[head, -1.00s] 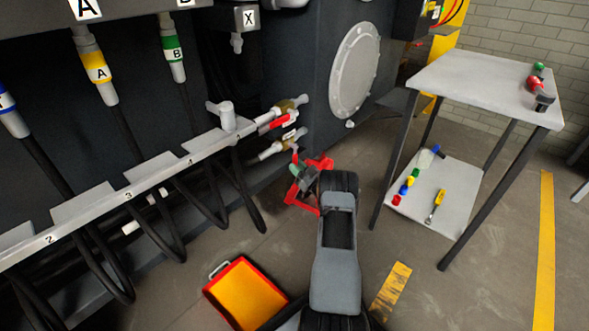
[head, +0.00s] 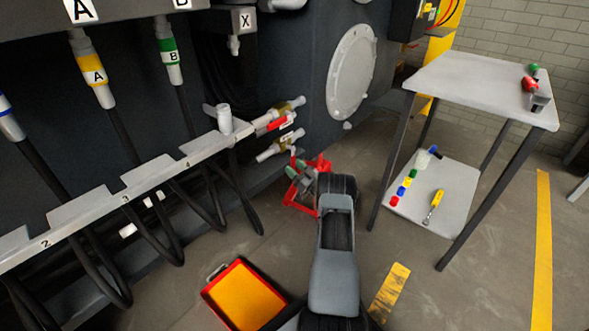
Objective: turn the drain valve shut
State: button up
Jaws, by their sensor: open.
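Two brass valves with pale pipe ends stick out low on the dark chassis wall in the head view. The upper valve (head: 287,107) has a red lever (head: 277,122) with a pale label, too small to read. The lower valve (head: 281,147) sits just below it, with a small red part at its top. I cannot tell from the labels which is the drain valve. My gripper (head: 301,178), with red jaws, is open just below and right of the lower valve. It looks close to that valve, but contact cannot be judged. My arm hides part of the gripper.
A hose rail (head: 130,192) with hanging black hoses runs along the left. An orange tray with a red rim (head: 238,262) lies on the floor left of my arm. A grey table (head: 475,88) with a lower shelf holding small items stands right. A round cover (head: 350,72) is above.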

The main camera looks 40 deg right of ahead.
jog(key=p+v, duration=0.4)
jog(key=v, duration=1)
jog(key=shift+a, duration=0.1)
dwell(0.3)
